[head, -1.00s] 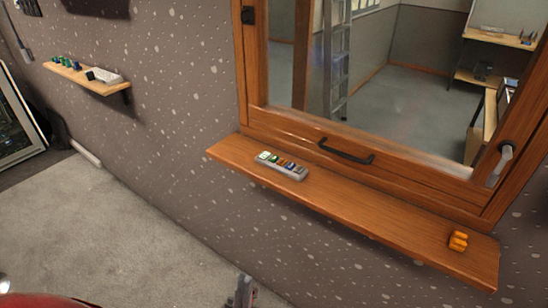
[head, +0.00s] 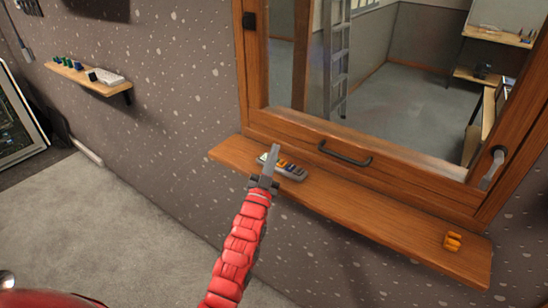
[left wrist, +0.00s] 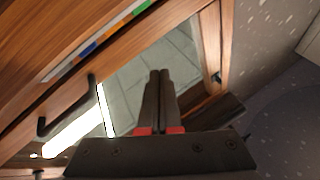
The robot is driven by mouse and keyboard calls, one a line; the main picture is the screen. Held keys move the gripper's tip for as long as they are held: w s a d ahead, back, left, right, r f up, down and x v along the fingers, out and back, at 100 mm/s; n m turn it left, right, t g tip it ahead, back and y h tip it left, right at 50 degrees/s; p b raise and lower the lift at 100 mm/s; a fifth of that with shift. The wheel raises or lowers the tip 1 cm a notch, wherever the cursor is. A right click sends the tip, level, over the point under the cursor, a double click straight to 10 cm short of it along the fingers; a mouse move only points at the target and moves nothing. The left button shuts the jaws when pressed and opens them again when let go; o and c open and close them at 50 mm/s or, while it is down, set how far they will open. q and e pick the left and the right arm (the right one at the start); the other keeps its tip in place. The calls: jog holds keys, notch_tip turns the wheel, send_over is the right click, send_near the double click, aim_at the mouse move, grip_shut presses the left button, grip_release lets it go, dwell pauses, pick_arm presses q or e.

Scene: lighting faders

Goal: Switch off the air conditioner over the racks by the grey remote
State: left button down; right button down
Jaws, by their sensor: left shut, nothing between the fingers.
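The grey remote (head: 293,172) with coloured buttons lies on the wooden shelf (head: 370,222) below the window. My left gripper (head: 272,152) is shut and empty, its fingertips over the remote's left part in the head view, hiding some of its buttons. I cannot tell whether they touch it. In the left wrist view the closed fingers (left wrist: 160,75) point away from the camera. A strip with coloured patches (left wrist: 95,45) shows at upper left there; I cannot tell for sure that it is the remote. No air conditioner is in view. My right gripper is not in view.
A wood-framed window with a black handle (head: 344,153) rises behind the shelf. An orange object (head: 453,241) lies at the shelf's right end. A smaller wall shelf (head: 88,80) at left holds several small objects. The shelf's middle is clear.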

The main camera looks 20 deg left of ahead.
pick_arm(q)
jog(key=w+g, duration=0.1)
jog(key=w, duration=0.1)
jog(key=w+a+r+m+g+p, duration=0.1)
jog(key=w+g, duration=0.1)
jog(key=w, duration=0.1)
jog(key=w+r+m+g, duration=0.1)
jog(key=w+g, duration=0.1)
jog(key=w, duration=0.1)
jog(key=shift+a+r+h, duration=0.2)
jog(key=shift+a+h, duration=0.1)
jog(key=shift+w+r+m+g, duration=0.25)
jog(key=shift+m+g, duration=0.15)
jog(key=shift+g, duration=0.3)
jog(key=shift+w+r+m+g+p, duration=0.1)
jog(key=shift+m+g+p, duration=0.25)
jog(key=shift+g, duration=0.25)
jog(key=shift+s+r+m+g+h+p, duration=0.3)
jog(key=shift+r+m+g, duration=0.25)
jog(key=shift+g, duration=0.45)
jog(key=s+r+m+g, duration=0.1)
jog(key=s+g, duration=0.2)
jog(key=s+r+m+g+p, duration=0.1)
jog(key=shift+s+a+r+m+g+h, duration=0.2)
jog(key=shift+r+m+g+h, duration=0.1)
jog(key=shift+g, duration=0.1)
jog(key=shift+w+f, duration=0.1)
jog(key=shift+f, duration=0.05)
